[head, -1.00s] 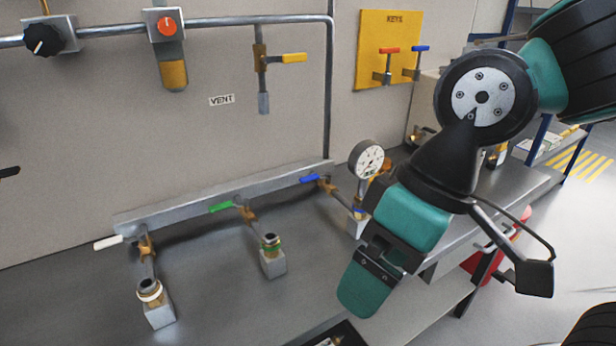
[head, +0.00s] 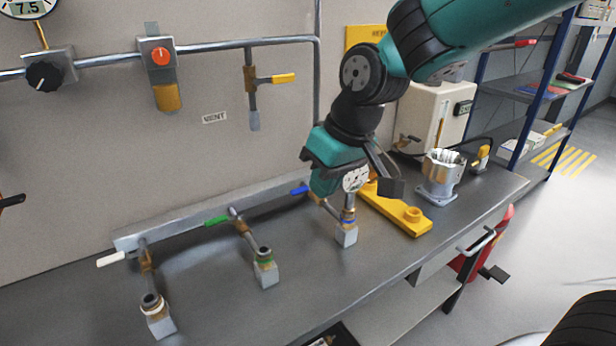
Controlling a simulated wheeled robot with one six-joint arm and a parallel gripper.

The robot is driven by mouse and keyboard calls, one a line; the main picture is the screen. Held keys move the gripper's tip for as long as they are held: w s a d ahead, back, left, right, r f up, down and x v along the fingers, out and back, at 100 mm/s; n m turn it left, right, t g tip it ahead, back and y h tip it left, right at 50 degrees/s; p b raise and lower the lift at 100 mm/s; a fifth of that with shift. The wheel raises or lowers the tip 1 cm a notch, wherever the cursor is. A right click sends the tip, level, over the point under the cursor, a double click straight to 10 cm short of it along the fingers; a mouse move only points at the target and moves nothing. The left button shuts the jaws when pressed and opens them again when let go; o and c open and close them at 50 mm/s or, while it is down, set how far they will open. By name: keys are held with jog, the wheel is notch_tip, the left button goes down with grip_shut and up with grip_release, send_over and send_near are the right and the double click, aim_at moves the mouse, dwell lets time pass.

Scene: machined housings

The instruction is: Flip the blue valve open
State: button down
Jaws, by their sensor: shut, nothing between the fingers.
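The blue valve handle (head: 299,190) is a short lever on a brass valve at the right end of the grey rail, pointing left along the rail. The brass body is partly hidden behind my gripper. My gripper (head: 322,188) is shut and empty, with its teal end pointing down just right of the blue handle. Its fingertips are hard to make out, and I cannot tell whether they touch the valve. A pressure gauge (head: 355,178) stands close to the right of my gripper, above the blue-ringed fitting (head: 347,232).
A green-handled valve (head: 217,220) and a white-handled valve (head: 111,259) sit left on the same rail (head: 180,226). A yellow fixture (head: 395,213) and a metal housing (head: 440,178) stand on the right. The front middle of the bench (head: 330,285) is clear.

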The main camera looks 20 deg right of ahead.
jog(key=w+d+m+t+h+p, duration=0.2)
jog(key=w+d+p, duration=0.2)
jog(key=w, duration=0.9)
jog(key=b, duration=0.5)
send_near(306, 190)
jog(key=s+r, duration=0.2)
jog(key=shift+s+a, duration=0.15)
jog(key=shift+a, duration=0.15)
jog(key=p+x, duration=0.2)
jog(key=x, duration=0.8)
